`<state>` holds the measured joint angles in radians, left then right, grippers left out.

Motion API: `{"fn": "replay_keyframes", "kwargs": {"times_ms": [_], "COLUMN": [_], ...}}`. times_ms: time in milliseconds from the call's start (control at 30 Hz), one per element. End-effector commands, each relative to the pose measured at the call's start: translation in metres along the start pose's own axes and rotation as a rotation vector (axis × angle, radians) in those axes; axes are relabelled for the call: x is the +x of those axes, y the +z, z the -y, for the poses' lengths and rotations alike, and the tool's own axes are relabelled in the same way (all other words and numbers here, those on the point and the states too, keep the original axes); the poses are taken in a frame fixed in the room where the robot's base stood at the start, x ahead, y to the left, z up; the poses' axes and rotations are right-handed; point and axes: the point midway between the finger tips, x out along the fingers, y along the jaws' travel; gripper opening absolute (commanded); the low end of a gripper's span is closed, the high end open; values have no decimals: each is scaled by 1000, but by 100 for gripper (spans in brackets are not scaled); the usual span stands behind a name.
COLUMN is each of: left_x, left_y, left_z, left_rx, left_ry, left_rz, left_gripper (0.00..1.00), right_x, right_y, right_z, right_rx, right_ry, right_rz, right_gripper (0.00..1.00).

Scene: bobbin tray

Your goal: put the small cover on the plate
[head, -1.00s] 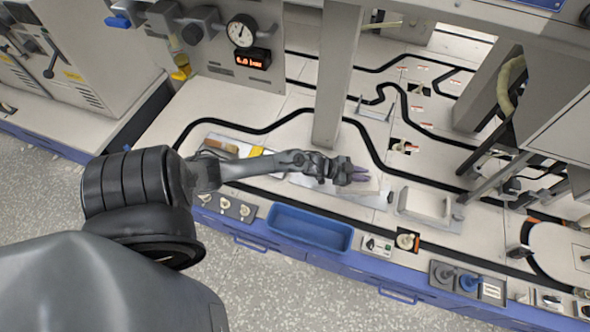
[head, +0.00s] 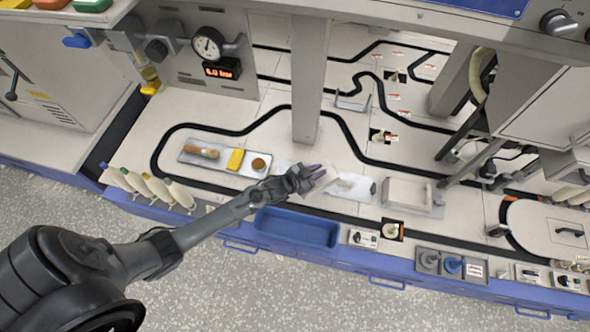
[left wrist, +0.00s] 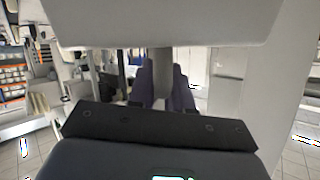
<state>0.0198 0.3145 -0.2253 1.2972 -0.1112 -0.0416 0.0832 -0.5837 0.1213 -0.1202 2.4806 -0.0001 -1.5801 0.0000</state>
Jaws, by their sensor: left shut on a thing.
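My left gripper (head: 316,174) reaches in from the left over the bench and is shut on a pale, thin-looking piece, which I take to be the small cover (head: 329,180). In the left wrist view the two dark purple fingers (left wrist: 165,92) close around a narrow grey stem, and the cover's broad pale face (left wrist: 165,25) fills the top. The flat light-grey plate (head: 359,192) lies on the bench just right of the fingertips. The cover overlaps its left part in the head view; I cannot tell whether they touch. My right gripper is not in view.
A tray (head: 190,157) with a brush, a yellow block (head: 235,159) and a round brown piece lies to the left. A blue bin (head: 297,228) sits in front. A pale box-like cover (head: 408,192) stands to the right. A grey post (head: 306,90) rises behind.

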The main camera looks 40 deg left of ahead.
Motion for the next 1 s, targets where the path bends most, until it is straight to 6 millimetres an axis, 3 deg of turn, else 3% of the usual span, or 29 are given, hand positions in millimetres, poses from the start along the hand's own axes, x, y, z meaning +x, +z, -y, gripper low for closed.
{"fn": "replay_keyframes", "kwargs": {"times_ms": [33, 300, 500, 767, 1000], "left_x": [3, 10, 11, 13, 24], "left_y": [13, 57, 73, 81, 109], "left_z": [9, 54, 76, 80, 74], "left_rx": [4, 2, 1, -1, 0], "left_ry": [-3, -2, -1, 0, 0], "left_rz": [1, 0, -2, -2, -1], "left_gripper": [0, 0, 0, 0, 0], "right_x": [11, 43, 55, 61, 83], "right_y": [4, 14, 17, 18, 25], "right_z": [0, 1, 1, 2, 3], "right_rx": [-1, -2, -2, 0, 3], "right_ry": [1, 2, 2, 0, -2], "right_rz": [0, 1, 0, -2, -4], "right_gripper": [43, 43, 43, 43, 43]}}
